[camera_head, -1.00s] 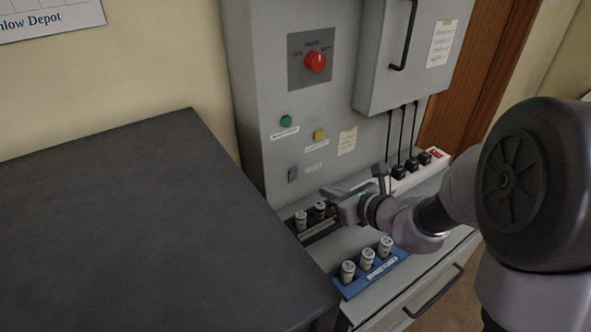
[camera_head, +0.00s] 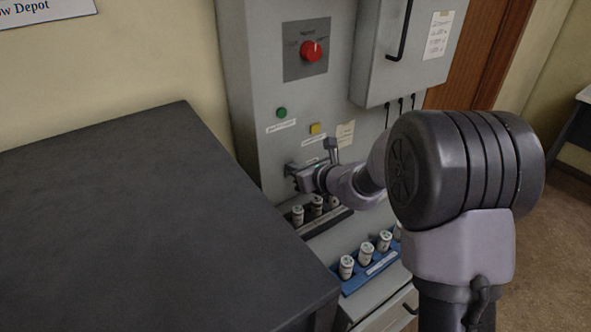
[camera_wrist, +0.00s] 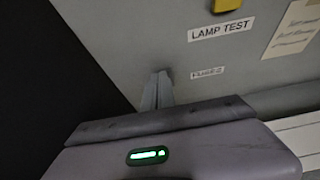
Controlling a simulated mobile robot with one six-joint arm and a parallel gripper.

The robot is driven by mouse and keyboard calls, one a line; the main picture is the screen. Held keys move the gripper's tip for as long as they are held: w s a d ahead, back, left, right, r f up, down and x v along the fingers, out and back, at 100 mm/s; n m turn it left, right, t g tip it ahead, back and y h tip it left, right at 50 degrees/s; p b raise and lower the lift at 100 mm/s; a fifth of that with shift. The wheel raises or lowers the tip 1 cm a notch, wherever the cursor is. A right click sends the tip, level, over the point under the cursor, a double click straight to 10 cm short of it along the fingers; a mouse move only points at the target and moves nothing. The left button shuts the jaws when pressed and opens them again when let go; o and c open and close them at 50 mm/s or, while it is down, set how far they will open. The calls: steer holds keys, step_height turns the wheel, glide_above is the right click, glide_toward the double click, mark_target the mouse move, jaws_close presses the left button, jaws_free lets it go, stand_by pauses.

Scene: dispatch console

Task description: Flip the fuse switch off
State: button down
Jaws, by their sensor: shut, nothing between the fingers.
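My gripper (camera_head: 291,172) is shut and empty, with its tips up against or very close to the lower left of the grey cabinet front (camera_head: 262,150). Its fingertips also show in the wrist view (camera_wrist: 158,88), just left of a small label (camera_wrist: 207,72) that seems to read FUSES. The small grey fuse switch sits at this spot. It is hidden behind my gripper in both views, so I cannot tell its position or whether the fingers touch it.
A yellow button (camera_head: 315,129) with a LAMP TEST label (camera_wrist: 221,29), a green button (camera_head: 281,113) and a red rotary knob (camera_head: 311,51) are above. Fuses stand in a dark rack (camera_head: 325,222) and a blue tray (camera_head: 352,286) below. A dark tabletop (camera_head: 150,230) fills the left.

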steer(key=shift+w+a+r, duration=0.15)
steer(key=shift+w+a, duration=0.1)
steer(key=shift+w, duration=0.1)
steer(key=shift+r, duration=0.1)
steer(key=shift+r+p, duration=0.75)
steer(key=shift+p, duration=0.05)
steer(key=shift+d, duration=0.1)
